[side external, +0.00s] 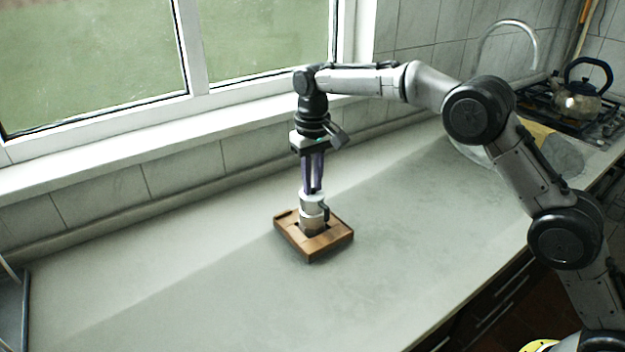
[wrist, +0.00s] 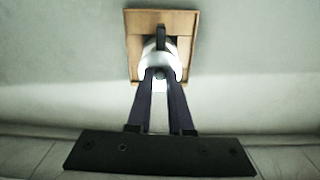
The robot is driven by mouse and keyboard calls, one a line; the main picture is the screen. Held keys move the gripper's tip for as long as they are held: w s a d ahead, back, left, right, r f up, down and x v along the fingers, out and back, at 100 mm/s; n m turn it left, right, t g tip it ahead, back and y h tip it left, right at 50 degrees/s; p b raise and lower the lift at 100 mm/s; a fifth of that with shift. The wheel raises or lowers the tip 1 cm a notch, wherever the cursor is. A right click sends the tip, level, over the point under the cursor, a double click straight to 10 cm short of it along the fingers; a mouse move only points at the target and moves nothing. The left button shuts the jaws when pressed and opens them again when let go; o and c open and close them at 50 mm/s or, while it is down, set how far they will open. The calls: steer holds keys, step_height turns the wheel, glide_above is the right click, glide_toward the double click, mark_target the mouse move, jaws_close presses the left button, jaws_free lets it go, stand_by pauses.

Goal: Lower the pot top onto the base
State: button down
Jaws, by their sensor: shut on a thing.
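The pot top (side external: 310,200) is a small white and grey piece with a dark handle on its right side. It also shows in the wrist view (wrist: 150,60), partly hidden by my fingers. My gripper (side external: 313,190) points straight down with its long purple fingers shut on the pot top. The pot top looks upright and lined up over the base. I cannot tell whether the two touch.
The grey counter around the tray is clear. A window sill (side external: 130,143) runs along the back. A kettle (side external: 582,100) on a stove and a sink tap (side external: 512,40) are far right, behind my arm.

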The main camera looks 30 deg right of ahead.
steer(key=shift+f, duration=0.1)
steer(key=c, duration=0.7)
jaws_free()
steer(key=shift+c, duration=0.2)
